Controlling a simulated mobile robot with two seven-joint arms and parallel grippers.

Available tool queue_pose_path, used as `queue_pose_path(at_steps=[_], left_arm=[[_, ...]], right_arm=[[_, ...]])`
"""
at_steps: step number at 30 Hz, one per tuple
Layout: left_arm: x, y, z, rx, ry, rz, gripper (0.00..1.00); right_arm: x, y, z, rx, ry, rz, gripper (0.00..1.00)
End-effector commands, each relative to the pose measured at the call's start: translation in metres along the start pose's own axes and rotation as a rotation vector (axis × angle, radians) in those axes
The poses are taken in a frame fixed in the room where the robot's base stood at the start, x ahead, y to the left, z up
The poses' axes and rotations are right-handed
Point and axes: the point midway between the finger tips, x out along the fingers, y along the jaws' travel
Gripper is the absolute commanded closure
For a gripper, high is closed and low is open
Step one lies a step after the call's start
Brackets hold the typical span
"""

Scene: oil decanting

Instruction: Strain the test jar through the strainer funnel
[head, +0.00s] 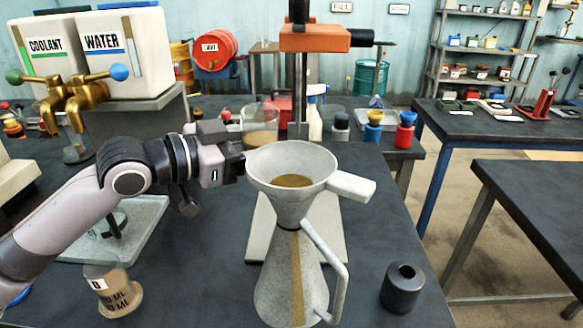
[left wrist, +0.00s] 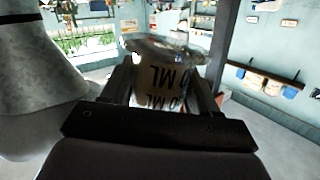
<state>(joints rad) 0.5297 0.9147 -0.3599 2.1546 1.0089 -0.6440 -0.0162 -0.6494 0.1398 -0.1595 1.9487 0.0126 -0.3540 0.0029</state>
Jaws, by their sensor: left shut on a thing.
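The grey strainer funnel (head: 290,160) sits upright in the mouth of a galvanized jug (head: 275,285), its handle pointing right. A brown surface shows inside its bowl; I cannot tell mesh from liquid. My left gripper (head: 248,142) is just left of and behind the funnel rim, shut on a clear jar (head: 261,122) with brown contents. The jar also shows in the left wrist view (left wrist: 165,80), with "ML" lettering, between the fingers (left wrist: 168,95). The funnel and jug partly show at that view's left edge (left wrist: 40,85). My right gripper is out of view.
Another labelled jar (head: 112,290) with brown contents stands front left. A black cylinder (head: 402,288) stands right of the jug. Coolant (head: 45,50) and water (head: 115,45) tanks with taps stand back left. Several bottles (head: 373,128) stand behind. The bench right of the jug is mostly clear.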

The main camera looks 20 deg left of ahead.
Motion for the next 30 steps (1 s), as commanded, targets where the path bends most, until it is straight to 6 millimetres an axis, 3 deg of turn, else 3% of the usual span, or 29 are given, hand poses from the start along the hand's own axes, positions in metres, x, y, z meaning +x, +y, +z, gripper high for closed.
queue_pose_path(at_steps=[1, 2, 11, 21, 30], left_arm=[[-0.004, -0.003, -0.026, 0.037, 0.014, -0.006, 0.77], [-0.005, -0.003, -0.036, 0.056, 0.016, -0.01, 0.77], [-0.011, -0.005, -0.072, 0.158, 0.023, -0.025, 0.77], [-0.015, 0.011, -0.086, 0.456, 0.052, -0.071, 0.77], [-0.016, 0.011, -0.09, 0.642, 0.07, -0.1, 0.77]], right_arm=[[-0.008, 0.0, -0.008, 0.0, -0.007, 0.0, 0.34], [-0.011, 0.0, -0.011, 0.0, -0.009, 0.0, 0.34], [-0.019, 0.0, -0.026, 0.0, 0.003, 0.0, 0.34], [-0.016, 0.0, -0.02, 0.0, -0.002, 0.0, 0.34], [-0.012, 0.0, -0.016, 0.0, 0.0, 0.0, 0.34]])
